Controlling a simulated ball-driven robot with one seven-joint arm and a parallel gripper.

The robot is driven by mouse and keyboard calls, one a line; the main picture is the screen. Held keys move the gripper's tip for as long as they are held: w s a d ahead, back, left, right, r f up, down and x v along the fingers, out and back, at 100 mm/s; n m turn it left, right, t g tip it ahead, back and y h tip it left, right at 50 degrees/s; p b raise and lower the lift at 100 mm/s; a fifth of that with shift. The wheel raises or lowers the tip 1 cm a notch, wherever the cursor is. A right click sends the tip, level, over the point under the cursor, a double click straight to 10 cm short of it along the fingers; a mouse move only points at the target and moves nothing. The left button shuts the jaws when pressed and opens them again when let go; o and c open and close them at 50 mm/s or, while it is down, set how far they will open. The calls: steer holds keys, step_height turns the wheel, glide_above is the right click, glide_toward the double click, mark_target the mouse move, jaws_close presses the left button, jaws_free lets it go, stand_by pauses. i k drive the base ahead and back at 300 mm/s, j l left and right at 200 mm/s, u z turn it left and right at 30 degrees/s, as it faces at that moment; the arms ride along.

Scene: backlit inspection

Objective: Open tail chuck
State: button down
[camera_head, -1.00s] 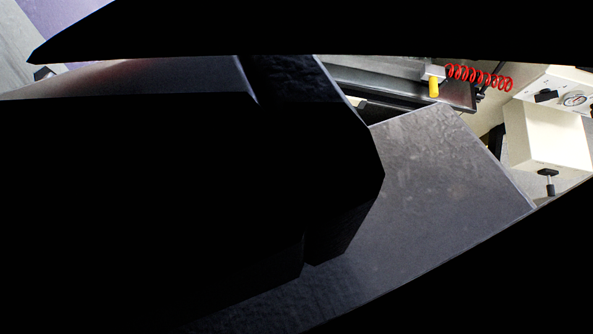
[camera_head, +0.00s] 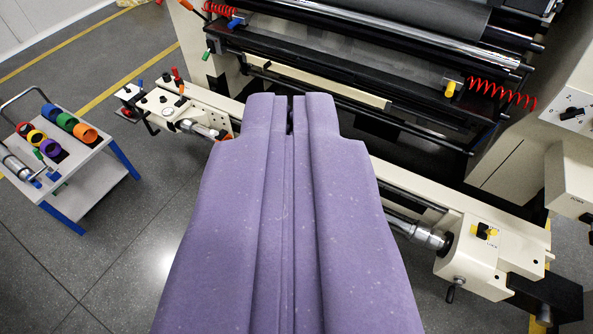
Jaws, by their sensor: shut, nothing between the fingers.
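My gripper (camera_head: 290,115) is purple and fills the middle of the view, its fingers side by side, shut and empty. To its right, a cream end unit (camera_head: 490,245) carries a metal chuck (camera_head: 432,238) facing left, with a yellow-and-black knob (camera_head: 485,231) on top. Another metal chuck (camera_head: 205,131) shows left of my gripper, at a cream control unit (camera_head: 170,108). The frames do not mark which is the tail chuck. My gripper appears apart from both and hides the middle of the cream beam between them.
A large machine with rollers (camera_head: 400,40) stands behind, with red coiled hoses (camera_head: 500,93) at its front. A white trolley (camera_head: 85,165) with coloured rings stands at the left. A cream control box (camera_head: 570,180) is at the right edge. Grey floor (camera_head: 130,260) is clear at lower left.

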mark_target(162, 109)
steer(key=i+j+u, duration=0.15)
steer(key=i+j, duration=0.35)
steer(key=i, duration=0.15)
steer(key=i+j+u, duration=0.1)
steer(key=i+j, duration=0.3)
steer(key=i, duration=0.25)
steer(key=i+j+u, duration=0.15)
steer(key=i+j, duration=0.2)
steer(key=i, duration=0.3)
steer(key=i+j+u, duration=0.15)
steer(key=i, duration=0.55)
steer(key=i+j+u, duration=0.1)
steer(key=i+j, duration=0.2)
steer(key=i, duration=0.4)
steer(key=i+j+u, duration=0.15)
steer(key=i, duration=0.55)
